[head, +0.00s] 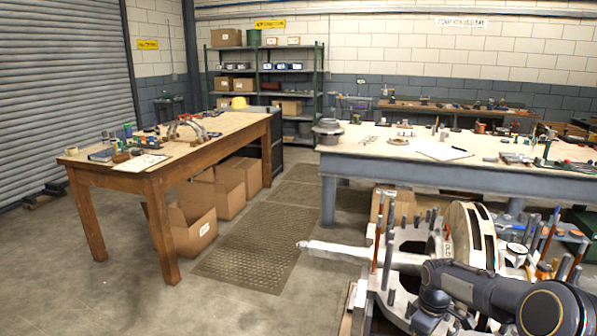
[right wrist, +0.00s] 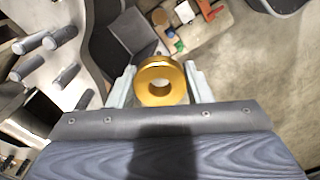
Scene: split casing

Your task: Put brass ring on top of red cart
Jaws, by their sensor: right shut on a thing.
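The brass ring (right wrist: 146,97) is a shiny gold-coloured ring with a round hole, seen in the right wrist view. My right gripper (right wrist: 160,72) is shut on it, with a pale finger on each side. The ring faces the wrist camera and is held clear of the grey floor seen beyond. In the head view a dark arm of mine reaches in from the lower right, but I cannot make out its gripper or the ring there. My left gripper is in neither view. I cannot pick out a red cart in either view.
A grey casing with upright studs (head: 395,290) and a pale shaft (head: 340,251) fill the lower right. Behind it stands a long grey workbench (head: 450,170). Open floor lies between.

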